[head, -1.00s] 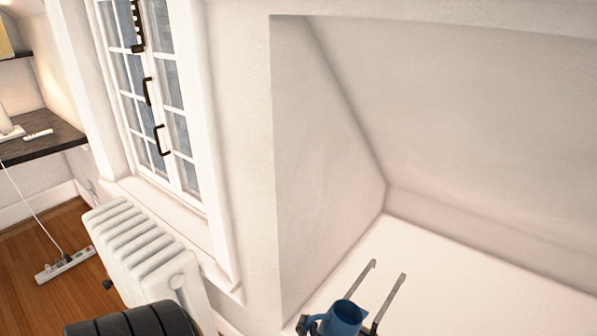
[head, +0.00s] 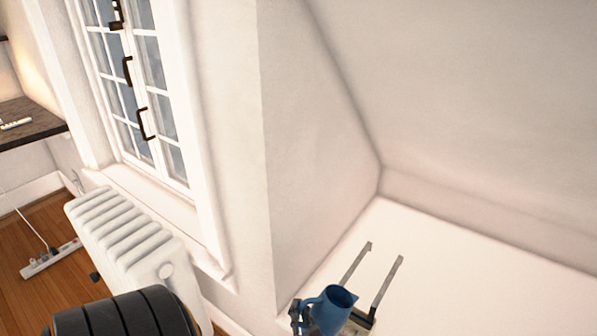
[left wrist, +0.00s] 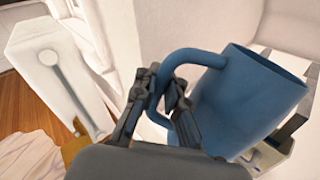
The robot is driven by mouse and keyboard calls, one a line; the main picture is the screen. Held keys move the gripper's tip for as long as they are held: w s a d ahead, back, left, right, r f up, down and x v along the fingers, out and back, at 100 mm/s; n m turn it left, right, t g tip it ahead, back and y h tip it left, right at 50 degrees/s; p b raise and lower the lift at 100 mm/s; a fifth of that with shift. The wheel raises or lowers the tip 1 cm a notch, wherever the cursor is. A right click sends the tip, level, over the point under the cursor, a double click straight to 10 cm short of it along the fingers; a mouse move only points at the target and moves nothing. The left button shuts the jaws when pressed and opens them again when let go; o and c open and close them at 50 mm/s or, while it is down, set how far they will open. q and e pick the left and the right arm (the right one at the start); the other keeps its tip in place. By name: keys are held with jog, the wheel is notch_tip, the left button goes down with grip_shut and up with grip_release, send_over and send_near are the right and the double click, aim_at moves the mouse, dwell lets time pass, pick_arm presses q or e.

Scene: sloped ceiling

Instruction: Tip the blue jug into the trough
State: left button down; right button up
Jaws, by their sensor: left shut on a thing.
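The blue jug (head: 330,312) is at the bottom of the head view, its mouth showing from above. In the left wrist view the jug (left wrist: 250,105) fills the right side, its handle towards me. My left gripper (left wrist: 163,98) is shut on the handle; it also shows at the jug's left in the head view (head: 302,315). The jug looks roughly upright; its contents are hidden. What looks like the trough (head: 387,283), with two parallel grey edges, lies on the white ledge just behind the jug. The jug hides its near part. My right gripper is not in view.
The white ledge (head: 475,270) is bare to the right, under the sloped ceiling (head: 470,90). A wall corner (head: 310,170) rises at its left. A white radiator (head: 125,235) stands below the window (head: 135,100).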

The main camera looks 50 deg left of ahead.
pick_arm(q)
jog(key=shift+w+r+m+p, duration=0.2)
jog(key=shift+r+m+p, duration=0.7)
jog(key=shift+r+p, duration=0.05)
dwell(0.5)
jog(key=shift+w+d+r+m+g+p, duration=0.1)
jog(key=shift+w+r+m+g+p, duration=0.15)
jog(key=shift+r+m+p, duration=0.15)
jog(key=shift+w+d+r+m+g+p, duration=0.15)
jog(key=shift+r+m+g+p, duration=0.15)
jog(key=shift+m, duration=0.2)
dwell(0.4)
jog(key=shift+w+r+m, duration=0.45)
jog(key=shift+r+m, duration=0.05)
jog(key=shift+m, duration=0.2)
dwell(0.4)
jog(key=shift+w+d+r+m+g, duration=0.25)
jog(key=shift+w+r+m+g, duration=0.15)
jog(key=shift+w+m, duration=0.2)
dwell(0.5)
jog(key=shift+w+d+r+m+g+p, duration=0.2)
jog(key=shift+w+r+m+p, duration=0.45)
jog(key=shift+p, duration=1.35)
dwell(1.0)
